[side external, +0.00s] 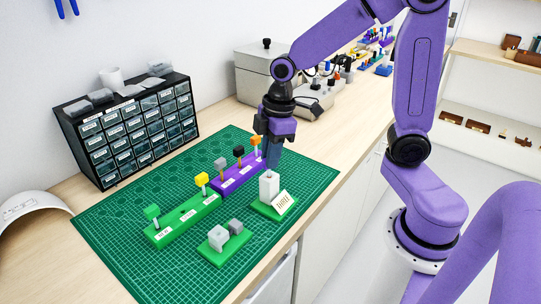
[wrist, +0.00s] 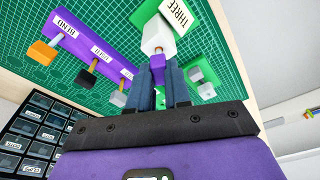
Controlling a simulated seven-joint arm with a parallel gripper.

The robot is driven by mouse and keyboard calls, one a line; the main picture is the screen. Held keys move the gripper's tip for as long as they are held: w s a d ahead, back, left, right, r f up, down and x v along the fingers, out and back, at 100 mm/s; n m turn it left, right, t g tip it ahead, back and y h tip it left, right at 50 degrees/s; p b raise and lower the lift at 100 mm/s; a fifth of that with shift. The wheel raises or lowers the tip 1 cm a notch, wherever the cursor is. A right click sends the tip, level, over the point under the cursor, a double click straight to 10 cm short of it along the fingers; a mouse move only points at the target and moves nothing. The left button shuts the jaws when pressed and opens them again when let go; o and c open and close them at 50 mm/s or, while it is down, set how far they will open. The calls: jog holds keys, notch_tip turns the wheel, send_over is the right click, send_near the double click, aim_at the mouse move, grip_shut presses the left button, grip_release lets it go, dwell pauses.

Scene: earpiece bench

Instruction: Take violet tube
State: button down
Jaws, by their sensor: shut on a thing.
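My gripper (side external: 271,160) is directly above a white block (side external: 269,187) on a small green base with a label that reads "THREE" in the wrist view. There, the two grey-blue fingers (wrist: 157,82) are shut on the violet tube (wrist: 157,62), a short violet piece. The white block (wrist: 158,36) is right beyond the tube's end. Whether the tube still sits in the block or is just above it, I cannot tell. In the side view the fingers hide the tube.
A violet rack (side external: 228,186) holds grey, black and orange-topped pieces. A green rack (side external: 184,221) holds green and yellow-topped ones. Grey cubes (side external: 218,238) sit on another green base. A drawer cabinet (side external: 130,130) stands behind. The green mat (side external: 110,225) is clear at the left.

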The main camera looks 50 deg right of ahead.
jog(key=shift+r, duration=0.3)
jog(key=shift+r, duration=2.35)
